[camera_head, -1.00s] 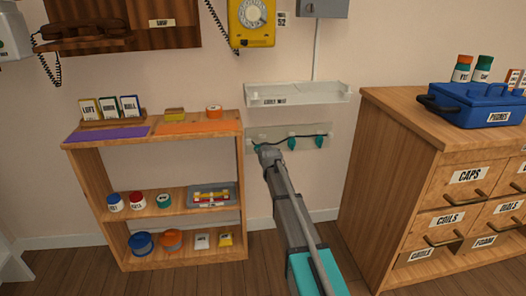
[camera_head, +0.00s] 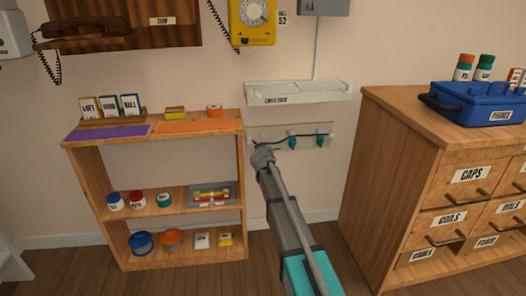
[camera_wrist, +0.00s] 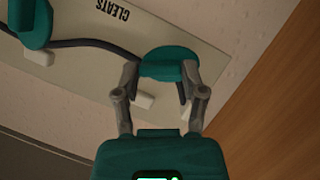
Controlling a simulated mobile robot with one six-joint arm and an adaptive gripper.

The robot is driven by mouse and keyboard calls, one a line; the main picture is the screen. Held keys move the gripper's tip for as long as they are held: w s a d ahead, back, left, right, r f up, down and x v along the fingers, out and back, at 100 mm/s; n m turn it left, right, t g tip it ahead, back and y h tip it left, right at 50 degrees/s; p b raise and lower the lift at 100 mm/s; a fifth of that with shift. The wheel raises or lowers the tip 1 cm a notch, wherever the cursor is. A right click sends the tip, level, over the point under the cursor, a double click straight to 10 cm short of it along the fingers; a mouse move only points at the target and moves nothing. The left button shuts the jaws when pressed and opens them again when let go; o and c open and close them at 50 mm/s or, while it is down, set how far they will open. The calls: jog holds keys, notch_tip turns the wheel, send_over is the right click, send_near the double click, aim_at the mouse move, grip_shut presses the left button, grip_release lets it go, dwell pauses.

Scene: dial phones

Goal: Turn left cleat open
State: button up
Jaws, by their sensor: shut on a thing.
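A pale board (camera_head: 267,131) marked CLEATS, low on the wall, carries teal cleats and a dark cord. My gripper (camera_head: 259,152) is at its left end and hides the left cleat in the head view. In the wrist view, which shows the board (camera_wrist: 160,32) upside down, my gripper (camera_wrist: 162,75) is shut on the left cleat (camera_wrist: 170,66), one finger on each side. That cleat lies crosswise in the picture. The middle cleat (camera_head: 292,141) and right cleat (camera_head: 320,140) hang upright and apart from the gripper. One other cleat (camera_wrist: 30,24) shows in the wrist view.
A white shelf (camera_head: 300,92) is just above the board. A wooden shelf unit (camera_head: 90,190) with jars and cards stands left. A wooden drawer cabinet (camera_head: 385,170) with a blue toolbox (camera_head: 480,103) stands right.

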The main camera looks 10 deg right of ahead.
jog(key=o, duration=1.2)
jog(key=shift+c, duration=0.2)
jog(key=shift+s, duration=0.1)
jog(key=s+m+g+y+p, duration=0.35)
jog(key=s+g+p, duration=0.95)
jog(key=s, duration=3.2)
notch_tip(320, 180, up, 37)
jog(key=p, duration=3.6)
jog(key=shift+d+g+h, duration=0.15)
jog(key=shift+g+h, duration=0.25)
jog(key=shift+h, duration=0.05)
jog(key=shift+s, duration=0.1)
